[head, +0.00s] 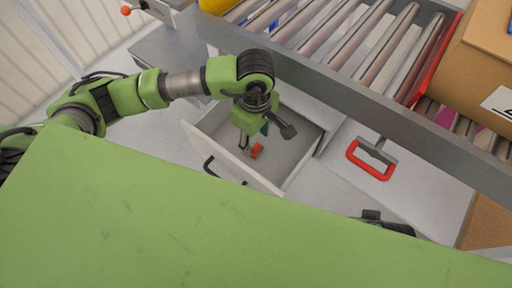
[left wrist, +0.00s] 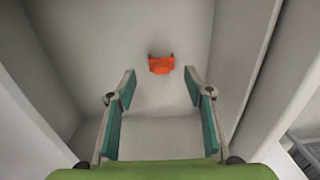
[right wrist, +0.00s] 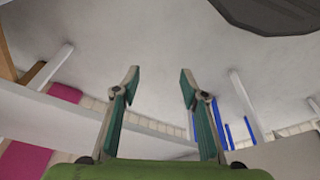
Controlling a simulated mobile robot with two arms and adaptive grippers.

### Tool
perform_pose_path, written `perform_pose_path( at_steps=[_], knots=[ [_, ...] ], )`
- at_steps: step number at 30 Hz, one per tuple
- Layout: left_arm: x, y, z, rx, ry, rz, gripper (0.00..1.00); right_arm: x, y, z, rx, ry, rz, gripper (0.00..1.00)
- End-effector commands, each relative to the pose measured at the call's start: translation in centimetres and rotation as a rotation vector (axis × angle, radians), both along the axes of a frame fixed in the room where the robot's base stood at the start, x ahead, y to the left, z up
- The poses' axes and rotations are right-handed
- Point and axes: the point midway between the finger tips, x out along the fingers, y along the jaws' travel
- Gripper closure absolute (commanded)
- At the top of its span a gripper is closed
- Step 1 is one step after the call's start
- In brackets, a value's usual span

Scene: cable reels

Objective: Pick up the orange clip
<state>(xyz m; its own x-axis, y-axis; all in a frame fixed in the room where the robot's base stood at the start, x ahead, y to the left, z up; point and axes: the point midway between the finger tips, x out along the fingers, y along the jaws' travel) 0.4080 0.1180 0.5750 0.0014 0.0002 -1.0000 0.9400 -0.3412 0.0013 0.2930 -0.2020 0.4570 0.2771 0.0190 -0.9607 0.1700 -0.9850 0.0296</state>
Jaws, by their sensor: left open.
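The orange clip (head: 257,150) lies inside an open, light grey drawer (head: 211,154). In the left wrist view the clip (left wrist: 161,65) rests on the drawer floor, just beyond the fingertips and centred between them. My left gripper (left wrist: 160,88) is open and empty, reaching down into the drawer; its fingers do not touch the clip. In the head view the left gripper (head: 256,138) partly covers the drawer's inside. My right gripper (right wrist: 160,84) is open with nothing between its fingers, in the right wrist view.
The drawer's walls stand close around my left gripper. A roller conveyor (head: 345,75) runs above and behind it, with a cardboard box (head: 480,60) at the right. A red handle (head: 372,160) shows right of the drawer. The drawer floor around the clip is bare.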

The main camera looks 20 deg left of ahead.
Motion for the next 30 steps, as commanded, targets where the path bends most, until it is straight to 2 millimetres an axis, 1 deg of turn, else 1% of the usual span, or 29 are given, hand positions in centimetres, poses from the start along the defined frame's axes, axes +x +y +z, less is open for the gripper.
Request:
perform_pose_path(
  at_steps=[1, 3, 7, 10, 16, 17, 18, 20, 30],
  knots=[
    [-0.3, 0.0, -1.1, 0.002, 0.005, 0.0, 0.53, 0.0, 0.0, 0.3, 0.0, -0.004, 0.0, 0.6],
    [-0.4, 0.1, -2.2, 0.001, 0.006, 0.0, 0.53, -0.1, -0.1, 1.0, 0.0, -0.008, 0.0, 0.6],
    [-0.3, 0.1, -3.8, 0.001, 0.004, 0.0, 0.53, -0.3, -0.1, 2.1, 0.001, -0.013, -0.001, 0.6],
    [-0.3, 0.1, -4.3, 0.001, 0.002, -0.001, 0.53, -0.4, -0.1, 2.5, 0.0, -0.014, -0.001, 0.6],
    [-0.2, 0.1, -4.3, 0.0, 0.001, -0.001, 0.53, -0.4, -0.1, 2.5, 0.0, -0.013, -0.001, 0.6],
    [-0.2, 0.1, -4.3, 0.0, 0.001, -0.001, 0.58, -0.4, -0.1, 2.5, 0.0, -0.013, -0.001, 0.6],
    [-0.2, 0.1, -4.3, 0.0, 0.001, -0.001, 0.68, -0.4, -0.1, 2.5, 0.0, -0.013, -0.002, 0.6],
    [-0.2, 0.1, -4.3, 0.0, 0.001, -0.001, 0.84, -0.4, -0.1, 2.5, 0.0, -0.013, -0.002, 0.6],
    [-0.2, 0.1, -4.2, -0.001, 0.001, 0.0, 0.85, -0.4, -0.1, 2.6, 0.0, -0.014, -0.002, 0.6]
  ],
)
